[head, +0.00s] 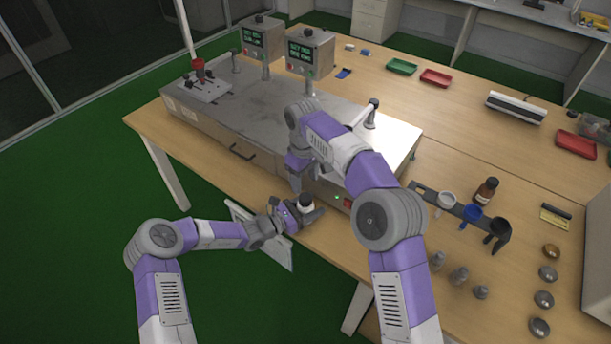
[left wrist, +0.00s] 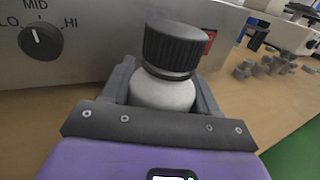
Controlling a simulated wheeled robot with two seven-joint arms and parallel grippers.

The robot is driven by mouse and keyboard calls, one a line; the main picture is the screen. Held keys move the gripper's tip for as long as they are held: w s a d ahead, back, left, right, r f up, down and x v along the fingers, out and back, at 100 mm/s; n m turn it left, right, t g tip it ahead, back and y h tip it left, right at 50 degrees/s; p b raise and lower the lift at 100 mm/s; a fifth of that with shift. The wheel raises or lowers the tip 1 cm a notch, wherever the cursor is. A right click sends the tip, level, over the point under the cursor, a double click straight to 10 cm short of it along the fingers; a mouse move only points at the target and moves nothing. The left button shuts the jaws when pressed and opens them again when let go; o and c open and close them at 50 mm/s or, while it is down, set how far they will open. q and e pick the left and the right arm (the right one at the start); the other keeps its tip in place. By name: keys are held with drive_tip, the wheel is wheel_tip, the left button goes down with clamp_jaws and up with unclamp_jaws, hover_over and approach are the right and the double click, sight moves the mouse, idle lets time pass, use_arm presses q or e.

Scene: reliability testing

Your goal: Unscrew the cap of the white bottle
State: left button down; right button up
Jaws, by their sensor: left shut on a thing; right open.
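The white bottle (left wrist: 165,92) stands upright between my left gripper's two fingers in the left wrist view. Its ribbed black cap (left wrist: 176,47) is on top, above the fingers. In the head view the bottle (head: 305,206) is small, with the dark cap (head: 306,197) facing up. My left gripper (head: 303,212) is shut on the bottle's body near the table's front edge. My right gripper (head: 297,186) points down just behind and left of the bottle, apart from the cap. It is open, though its fingers are small in this view. It does not show in the left wrist view.
A metal machine (head: 230,125) with a knob panel stands close behind the bottle. A dark rack (head: 450,207) with cups and a brown bottle (head: 486,190) are to the right. Several metal weights (head: 460,275) stand at the front right.

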sight(306, 197)
drive_tip(key=m, duration=0.3)
drive_tip(key=shift+m, duration=0.4)
drive_tip(key=m, duration=0.8)
drive_tip(key=shift+w+r+m, duration=0.1)
drive_tip(key=shift+m, duration=0.2)
drive_tip(key=m, duration=0.3)
drive_tip(key=shift+d+r+m, duration=0.1)
drive_tip(key=shift+m, duration=0.3)
drive_tip(key=shift+f, duration=0.5)
wheel_tip(306, 197, down, 7)
